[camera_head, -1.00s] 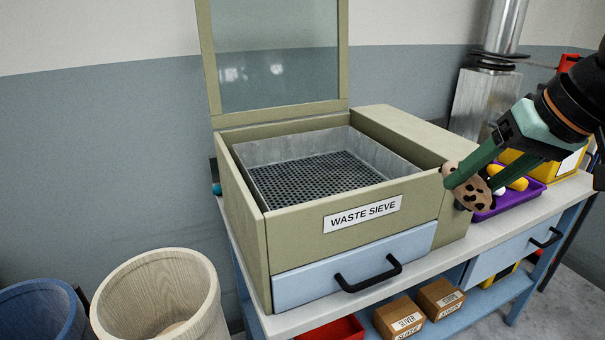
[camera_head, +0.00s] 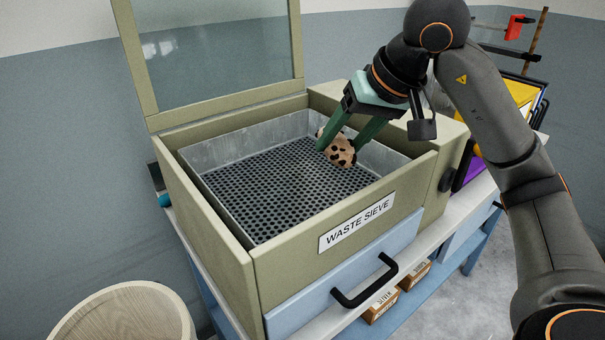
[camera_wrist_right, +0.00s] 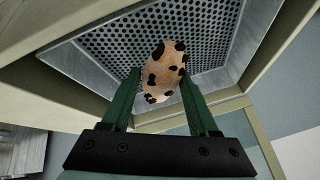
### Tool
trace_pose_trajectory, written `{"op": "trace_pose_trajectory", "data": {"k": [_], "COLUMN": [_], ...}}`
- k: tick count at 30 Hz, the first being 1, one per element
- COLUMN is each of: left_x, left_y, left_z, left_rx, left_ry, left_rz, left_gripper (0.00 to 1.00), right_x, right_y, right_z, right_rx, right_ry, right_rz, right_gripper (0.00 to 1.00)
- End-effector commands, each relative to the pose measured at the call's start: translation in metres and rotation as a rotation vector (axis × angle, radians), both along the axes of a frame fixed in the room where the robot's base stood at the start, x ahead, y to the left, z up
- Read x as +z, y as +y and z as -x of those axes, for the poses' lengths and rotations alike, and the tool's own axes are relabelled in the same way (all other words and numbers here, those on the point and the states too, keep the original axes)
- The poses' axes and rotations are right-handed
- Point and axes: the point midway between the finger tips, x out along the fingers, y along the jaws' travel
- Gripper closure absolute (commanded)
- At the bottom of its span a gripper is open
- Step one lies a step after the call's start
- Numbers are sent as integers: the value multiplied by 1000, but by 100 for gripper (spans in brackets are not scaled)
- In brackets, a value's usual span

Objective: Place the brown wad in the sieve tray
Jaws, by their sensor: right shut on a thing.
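The brown wad (camera_head: 338,150), tan with dark spots, is between the green fingers of my right gripper (camera_head: 340,147). The gripper is shut on it and holds it over the right part of the sieve tray (camera_head: 225,147). The tray is a grey metal box with a perforated floor, set in the olive waste sieve. In the right wrist view the wad (camera_wrist_right: 166,70) shows between the fingertips with the perforated floor (camera_wrist_right: 215,40) behind it. I cannot tell exactly how high it is above the floor. My left gripper is not in view.
The sieve's glazed lid (camera_head: 215,60) stands open behind the tray. A light blue drawer (camera_head: 345,280) with a black handle is below the "WASTE SIEVE" label (camera_head: 356,222). A pale wooden bin (camera_head: 125,315) stands at the lower left. The perforated floor looks empty.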

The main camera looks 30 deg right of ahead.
Motion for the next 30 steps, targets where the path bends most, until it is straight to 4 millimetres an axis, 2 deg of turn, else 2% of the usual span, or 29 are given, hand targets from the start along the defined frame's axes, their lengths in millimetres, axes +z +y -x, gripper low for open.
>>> {"op": "trace_pose_trajectory", "data": {"k": [2,3,6,10,15,24,30], "left_x": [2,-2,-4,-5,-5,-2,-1], "left_y": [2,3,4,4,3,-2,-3], "left_z": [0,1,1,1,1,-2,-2], "left_rx": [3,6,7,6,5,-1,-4], "left_ry": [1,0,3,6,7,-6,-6], "left_rz": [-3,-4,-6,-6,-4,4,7], "left_gripper": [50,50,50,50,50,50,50], "right_x": [-8,-20,-38,-53,-62,-96,-98], "right_y": [11,13,19,24,27,29,29], "right_z": [-18,-24,-37,-49,-56,-61,-61], "right_rx": [5,3,3,0,1,0,0], "right_ry": [3,6,4,2,1,1,-1], "right_rz": [-4,-2,-2,-2,-1,-2,-1], "right_gripper": [95,95,95,95,95,95,95]}}
